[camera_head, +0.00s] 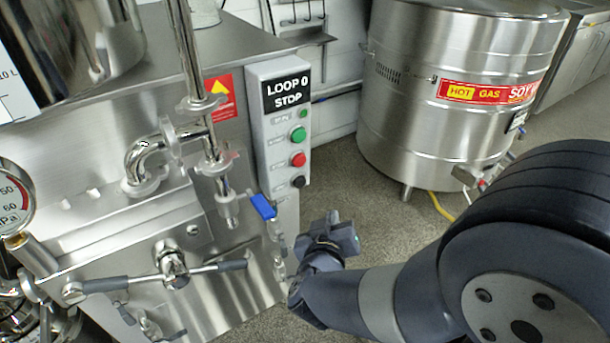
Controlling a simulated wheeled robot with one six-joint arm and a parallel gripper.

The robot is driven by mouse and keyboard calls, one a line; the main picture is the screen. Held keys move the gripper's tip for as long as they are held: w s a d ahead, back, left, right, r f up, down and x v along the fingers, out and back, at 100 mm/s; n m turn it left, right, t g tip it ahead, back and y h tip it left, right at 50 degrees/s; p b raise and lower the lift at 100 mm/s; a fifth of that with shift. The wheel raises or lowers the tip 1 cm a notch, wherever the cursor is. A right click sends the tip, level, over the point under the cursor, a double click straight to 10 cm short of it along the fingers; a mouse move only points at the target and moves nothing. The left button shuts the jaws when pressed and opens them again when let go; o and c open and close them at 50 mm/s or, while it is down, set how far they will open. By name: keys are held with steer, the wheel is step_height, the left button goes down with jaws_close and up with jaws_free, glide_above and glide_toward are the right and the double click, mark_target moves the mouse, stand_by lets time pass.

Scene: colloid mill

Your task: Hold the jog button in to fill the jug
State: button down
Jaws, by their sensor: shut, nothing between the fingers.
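A grey control box (279,130) hangs on the right side of the steel machine. Its black sign reads "LOOP 0 STOP". Below the sign are a small green light or button (304,114), a larger green button (298,134), a red button (298,159) and a black button (298,182). The small labels beside them are too blurred to read, so I cannot tell which is the jog button. My gripper (340,232) is shut and empty, below and right of the box, apart from the buttons. I cannot make out a jug for certain.
A blue-handled valve (262,206) and steel pipes (190,70) stand out from the machine front, left of my gripper. A pressure gauge (12,205) is at the left edge. A large steel drum (440,100) stands behind. Grey floor (375,215) lies open between.

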mark_target(299, 182)
steer(key=w+a, duration=0.5)
steer(key=w, duration=0.2)
stand_by(0.6)
steer(key=shift+w, duration=0.1)
stand_by(1.3)
steer(key=shift+w+r, duration=0.1)
stand_by(0.4)
steer(key=shift+w+a+p, duration=0.2)
steer(key=shift+w+p, duration=0.05)
steer(key=shift+p, duration=0.15)
